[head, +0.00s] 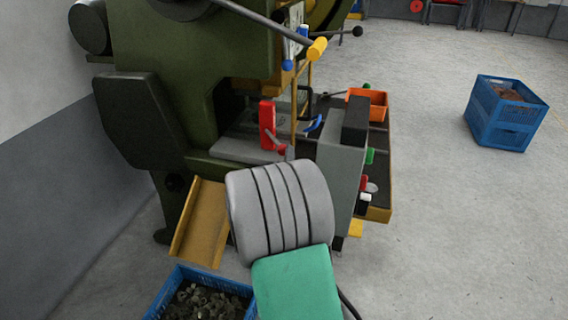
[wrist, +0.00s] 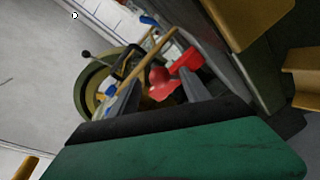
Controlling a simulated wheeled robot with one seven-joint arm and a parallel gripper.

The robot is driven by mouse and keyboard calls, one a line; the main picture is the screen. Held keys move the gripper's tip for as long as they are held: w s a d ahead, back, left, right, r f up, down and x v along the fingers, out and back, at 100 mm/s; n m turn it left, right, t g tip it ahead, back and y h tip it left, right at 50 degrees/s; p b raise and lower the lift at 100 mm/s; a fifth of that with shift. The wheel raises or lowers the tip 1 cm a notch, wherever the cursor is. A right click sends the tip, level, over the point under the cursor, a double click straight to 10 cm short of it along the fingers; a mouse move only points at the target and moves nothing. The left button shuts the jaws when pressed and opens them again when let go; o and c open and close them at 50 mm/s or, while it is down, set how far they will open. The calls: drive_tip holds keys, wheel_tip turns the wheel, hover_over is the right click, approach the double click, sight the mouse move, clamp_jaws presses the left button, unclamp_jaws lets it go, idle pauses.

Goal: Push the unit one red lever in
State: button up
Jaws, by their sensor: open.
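A red upright block (head: 267,116) stands on the grey bed of the green press in the head view, with a smaller red part low at its right side. In the wrist view a red block (wrist: 187,61) and a rounded red piece (wrist: 160,82) show just beyond and between my fingers. I cannot tell which red part is the unit one lever. My gripper (wrist: 163,93) is open, its two grey fingers on either side of the rounded piece; contact is unclear.
The green press (head: 180,60) fills the left and centre. A yellow chute (head: 201,224) and a blue crate of dark metal parts (head: 163,303) sit at lower left. An orange bin (head: 370,97) is at the press's right. A blue crate (head: 486,122) stands on open floor at right.

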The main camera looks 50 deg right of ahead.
sight(285, 145)
drive_tip(key=x, duration=0.7)
drive_tip(key=shift+w+d+r, duration=0.15)
drive_tip(key=shift+w, duration=0.05)
drive_tip(key=shift+c, duration=0.3)
clamp_jaws()
idle(0.7)
